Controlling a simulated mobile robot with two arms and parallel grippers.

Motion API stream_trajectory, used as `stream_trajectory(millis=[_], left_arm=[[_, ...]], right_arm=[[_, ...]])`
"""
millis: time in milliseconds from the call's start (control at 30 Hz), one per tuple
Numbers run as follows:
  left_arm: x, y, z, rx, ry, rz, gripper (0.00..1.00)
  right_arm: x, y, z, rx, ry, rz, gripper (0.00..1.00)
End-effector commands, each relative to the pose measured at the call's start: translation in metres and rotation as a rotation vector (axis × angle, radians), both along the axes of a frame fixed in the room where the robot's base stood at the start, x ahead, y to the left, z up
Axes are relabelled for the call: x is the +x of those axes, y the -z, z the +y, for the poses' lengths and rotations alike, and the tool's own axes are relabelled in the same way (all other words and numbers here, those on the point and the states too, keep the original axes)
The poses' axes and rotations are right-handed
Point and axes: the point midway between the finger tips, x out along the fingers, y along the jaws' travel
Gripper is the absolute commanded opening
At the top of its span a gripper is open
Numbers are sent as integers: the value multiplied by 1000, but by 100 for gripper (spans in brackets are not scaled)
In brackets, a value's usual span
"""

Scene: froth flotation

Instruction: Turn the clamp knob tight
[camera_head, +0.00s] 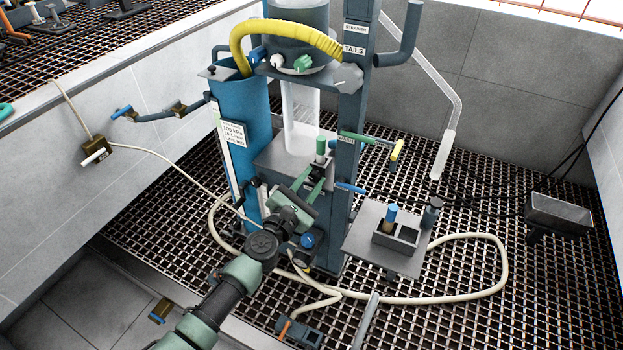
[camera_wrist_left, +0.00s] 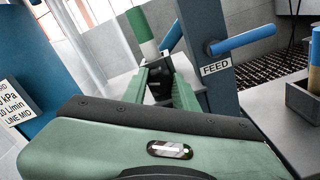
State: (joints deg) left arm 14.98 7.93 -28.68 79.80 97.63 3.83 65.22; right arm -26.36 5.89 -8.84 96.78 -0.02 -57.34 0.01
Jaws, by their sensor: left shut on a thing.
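My left gripper (camera_head: 319,172) reaches in from the lower left to the stand at the middle of the flotation rig. In the left wrist view its green fingers (camera_wrist_left: 168,84) are closed around a small dark piece, which looks like the clamp knob (camera_wrist_left: 158,88); the fingers hide much of it. A green-topped white upright piece (camera_head: 320,148) stands just beyond the fingertips; it also shows in the left wrist view (camera_wrist_left: 139,30). The knob is too covered in the head view to tell how tight it is. My right gripper is not in view.
A blue column (camera_head: 238,125) stands left of the gripper, and a blue-grey post (camera_head: 348,180) with a blue FEED handle (camera_wrist_left: 245,42) stands right. A small platform (camera_head: 362,243) holds a tray and bottle. A pale hose (camera_head: 480,238) loops over the grating.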

Motion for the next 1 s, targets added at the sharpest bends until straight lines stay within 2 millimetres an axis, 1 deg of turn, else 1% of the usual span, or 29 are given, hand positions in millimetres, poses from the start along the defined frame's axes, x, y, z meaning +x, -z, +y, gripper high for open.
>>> stream_trajectory(millis=[233, 267, 300, 333, 700, 800, 900, 1000], left_arm=[[0, -1, 1, 0, -2, -1, 0], [0, -1, 1, -1, -2, -1, 37], [0, -1, 1, -1, -2, -1, 48], [0, -1, 1, -1, -2, -1, 50], [0, -1, 0, -1, -1, 0, 50], [0, 0, 0, -5, -1, 1, 50], [0, 0, 0, -31, 0, 11, 50], [0, 1, 0, -99, 1, 39, 50]], right_arm=[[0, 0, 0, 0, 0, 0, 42], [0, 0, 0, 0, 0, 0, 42], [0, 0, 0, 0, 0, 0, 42], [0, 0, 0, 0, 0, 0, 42], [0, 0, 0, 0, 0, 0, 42], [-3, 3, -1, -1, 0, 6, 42], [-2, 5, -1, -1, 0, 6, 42], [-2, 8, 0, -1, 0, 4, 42]])
